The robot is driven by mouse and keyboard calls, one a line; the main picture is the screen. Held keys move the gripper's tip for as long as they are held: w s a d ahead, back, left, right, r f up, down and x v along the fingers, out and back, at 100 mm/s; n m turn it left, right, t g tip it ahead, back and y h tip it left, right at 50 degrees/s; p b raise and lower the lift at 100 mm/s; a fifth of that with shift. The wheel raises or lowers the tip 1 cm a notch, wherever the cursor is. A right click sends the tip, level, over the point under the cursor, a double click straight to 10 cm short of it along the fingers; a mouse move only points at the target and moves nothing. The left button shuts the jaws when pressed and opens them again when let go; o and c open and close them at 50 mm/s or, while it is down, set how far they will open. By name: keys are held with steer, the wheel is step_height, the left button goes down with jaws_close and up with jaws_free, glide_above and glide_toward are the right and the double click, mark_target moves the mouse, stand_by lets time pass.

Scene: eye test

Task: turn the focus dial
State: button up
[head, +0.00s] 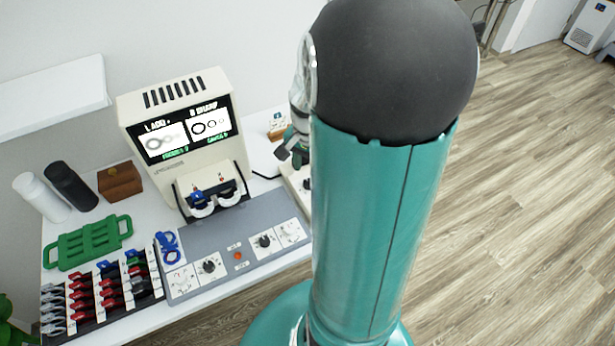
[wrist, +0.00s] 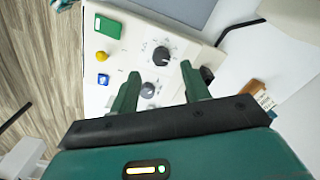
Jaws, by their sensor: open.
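My gripper (wrist: 160,70) is open and empty, its two green fingers pointing at a white control box (wrist: 118,62). A black dial (wrist: 160,56) sits just beyond and between the fingertips; a second black dial (wrist: 148,90) lies lower, between the fingers. I cannot read which is the focus dial, and contact is not clear. In the head view my gripper (head: 290,150) is small, above the white box (head: 290,177), which my arm mostly hides. The grey panel also carries dials, a left one (head: 209,266) and a right one (head: 264,241).
A cream machine with two lit screens (head: 188,135) stands behind the grey panel (head: 205,237). Wooden floor at right is open.

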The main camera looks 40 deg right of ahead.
mark_target(308, 182)
step_height(308, 182, down, 5)
steer(key=shift+f, duration=0.1)
steer(key=shift+w, duration=0.1)
steer(key=shift+c, duration=0.5)
steer(key=c, duration=0.9)
steer(key=shift+n, duration=0.3)
steer(key=n, duration=0.4)
steer(key=shift+n, duration=2)
